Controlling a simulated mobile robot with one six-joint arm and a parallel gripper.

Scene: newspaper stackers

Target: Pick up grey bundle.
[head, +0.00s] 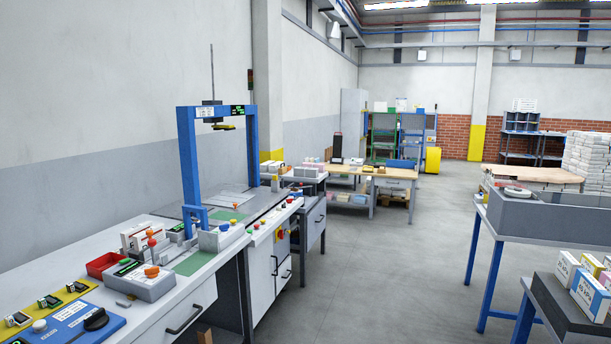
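No bundle that I can clearly tell as the grey one shows in the head view. A tall stack of pale white-grey bundles (588,160) stands at the far right, in front of the brick wall. It is too small to tell single bundles apart by colour. My gripper and arm are not in view.
A long workbench (178,313) with a blue frame (189,160), a red bin (102,264) and controls runs along the left. On the right are a grey tray-topped table (560,222) and small cartons (590,290). Wooden tables (395,174) stand further back. The middle floor (375,270) is clear.

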